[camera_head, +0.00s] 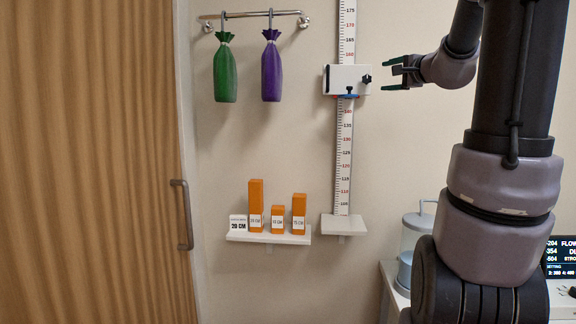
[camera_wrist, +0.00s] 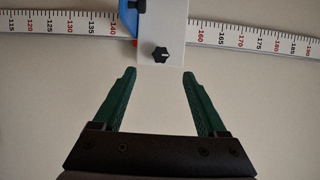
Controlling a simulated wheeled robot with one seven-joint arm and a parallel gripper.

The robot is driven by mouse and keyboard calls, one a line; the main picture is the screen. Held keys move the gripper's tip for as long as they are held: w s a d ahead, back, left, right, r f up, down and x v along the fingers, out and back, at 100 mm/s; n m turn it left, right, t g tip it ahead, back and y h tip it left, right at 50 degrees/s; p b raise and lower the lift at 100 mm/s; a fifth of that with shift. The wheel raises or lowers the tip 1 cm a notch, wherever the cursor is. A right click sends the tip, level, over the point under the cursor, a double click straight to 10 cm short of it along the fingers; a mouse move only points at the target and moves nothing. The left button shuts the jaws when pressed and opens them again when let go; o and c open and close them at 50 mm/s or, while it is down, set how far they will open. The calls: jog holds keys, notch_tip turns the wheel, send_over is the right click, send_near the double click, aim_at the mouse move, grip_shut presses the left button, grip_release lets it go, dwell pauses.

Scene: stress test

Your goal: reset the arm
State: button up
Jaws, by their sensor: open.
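My gripper (camera_head: 392,73) is at the upper right of the head view, with its green fingers apart and nothing between them. It points left toward a white slider block (camera_head: 345,79) on a vertical wall ruler (camera_head: 344,150). A visible gap separates the fingertips from the block's dark knob. In the wrist view, my gripper (camera_wrist: 159,75) shows both green fingers spread, and the white block (camera_wrist: 170,30) with its black knob (camera_wrist: 160,54) lies just beyond them. A blue part and a small red part show at the block's left in the wrist view.
Green (camera_head: 225,72) and purple (camera_head: 271,70) bags hang from a rail (camera_head: 250,14). A shelf (camera_head: 268,237) holds orange blocks and a "20 CM" card. A clear canister (camera_head: 414,240) stands at lower right, near a display (camera_head: 562,256). A wooden door (camera_head: 90,160) fills the left.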

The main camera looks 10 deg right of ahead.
jog(key=s+a+f+n+g+y, duration=0.2)
jog(key=s+a+f+n+g, duration=0.3)
jog(key=a, duration=0.5)
jog(key=s+a+f+n+g+y, duration=0.2)
jog(key=s+a+f+n, duration=0.15)
jog(key=s+a, duration=0.45)
jog(key=s+a+f+n+g+h, duration=0.1)
jog(key=s+f+n+g+h, duration=0.2)
jog(key=s+f, duration=0.6)
jog(key=s+n+h, duration=0.1)
jog(key=s, duration=0.2)
jog(key=shift+s+a+f+g, duration=0.2)
jog(key=shift+a+f+g, duration=0.15)
jog(key=shift+g, duration=0.05)
